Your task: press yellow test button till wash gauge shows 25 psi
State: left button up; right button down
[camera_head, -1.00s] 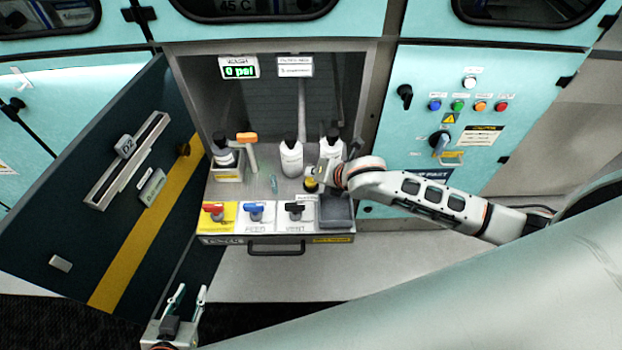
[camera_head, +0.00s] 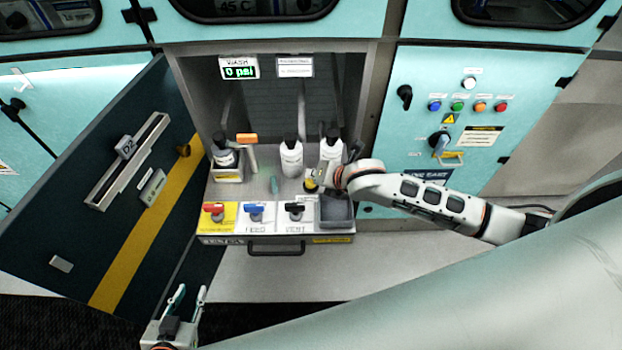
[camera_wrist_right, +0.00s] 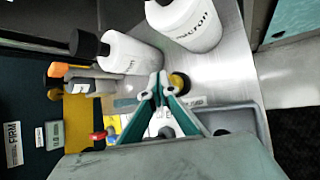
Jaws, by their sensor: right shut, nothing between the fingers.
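The wash gauge (camera_head: 239,68) at the top left of the open cabinet reads 0 psi in green. The yellow test button (camera_head: 311,186) stands on the cabinet deck, partly hidden by my right gripper (camera_head: 318,176). In the right wrist view the button, yellow with a dark rim (camera_wrist_right: 181,83), shows just beside the fingertips of my right gripper (camera_wrist_right: 159,78). The fingers are shut and empty; whether they touch the button I cannot tell. My left gripper (camera_head: 190,291) is open and empty at the lower left, away from the cabinet.
White bottles (camera_head: 291,158) stand behind the button. An orange-handled lever (camera_head: 247,139) is at the left. Red, blue and black valve handles (camera_head: 254,209) and a grey tray (camera_head: 335,211) lie in front. The open dark door (camera_head: 110,200) fills the left side.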

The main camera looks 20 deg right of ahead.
jog(key=shift+f, duration=0.8)
dwell(1.0)
jog(key=shift+r, duration=0.15)
jog(key=shift+r+p, duration=0.6)
jog(key=shift+r, duration=0.35)
jog(key=shift+r, duration=0.1)
jog(key=shift+r, duration=2.4)
jog(key=shift+a, duration=0.1)
